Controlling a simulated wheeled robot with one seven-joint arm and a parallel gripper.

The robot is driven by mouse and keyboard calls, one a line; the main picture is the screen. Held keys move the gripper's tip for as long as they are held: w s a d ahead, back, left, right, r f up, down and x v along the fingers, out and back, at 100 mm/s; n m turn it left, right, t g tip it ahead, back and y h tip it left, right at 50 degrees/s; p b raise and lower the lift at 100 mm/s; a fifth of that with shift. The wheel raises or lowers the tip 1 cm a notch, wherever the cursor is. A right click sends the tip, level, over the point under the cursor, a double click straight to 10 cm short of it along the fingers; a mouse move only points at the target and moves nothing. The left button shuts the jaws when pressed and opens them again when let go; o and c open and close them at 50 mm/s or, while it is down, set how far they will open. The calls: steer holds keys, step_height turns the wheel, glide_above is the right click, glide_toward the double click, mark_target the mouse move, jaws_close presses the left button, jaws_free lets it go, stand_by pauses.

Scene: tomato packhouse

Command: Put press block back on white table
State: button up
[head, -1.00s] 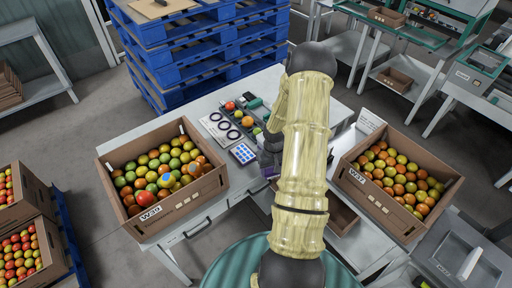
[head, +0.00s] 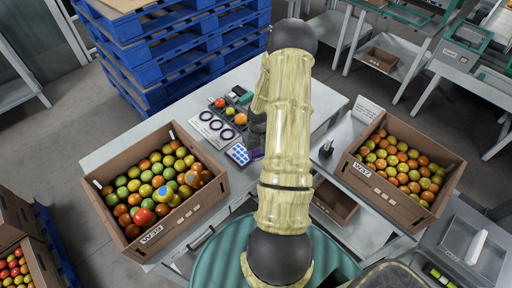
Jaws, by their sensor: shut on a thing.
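The white table (head: 328,98) stands in front of me. My arm crosses the picture and covers its middle. My gripper (head: 257,130) shows only as dark parts at the left edge of my arm, low over the table; its fingertips are hidden. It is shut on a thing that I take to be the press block. A small purple bit (head: 257,153) shows beside my arm there, and I cannot tell whether it belongs to the block or the gripper. Whether the block touches the table is hidden.
Crate W39 (head: 151,236) with tomatoes stands on the table's left. Ring card (head: 212,127), blue-dotted pad (head: 238,154) and a tray with tomatoes (head: 240,118) lie mid-table. Crate W37 (head: 364,172) stands right, near a small dark upright object (head: 326,149). Blue pallets (head: 190,50) rise behind.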

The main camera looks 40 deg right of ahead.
steer(key=shift+f+b, duration=3.25)
steer(key=shift+f, duration=0.85)
steer(key=shift+f, duration=0.4)
steer(key=o, duration=0.9)
steer(key=c, duration=0.3)
steer(key=shift+r, duration=0.1)
steer(key=shift+r+p, duration=2.8)
steer(key=shift+r, duration=0.7)
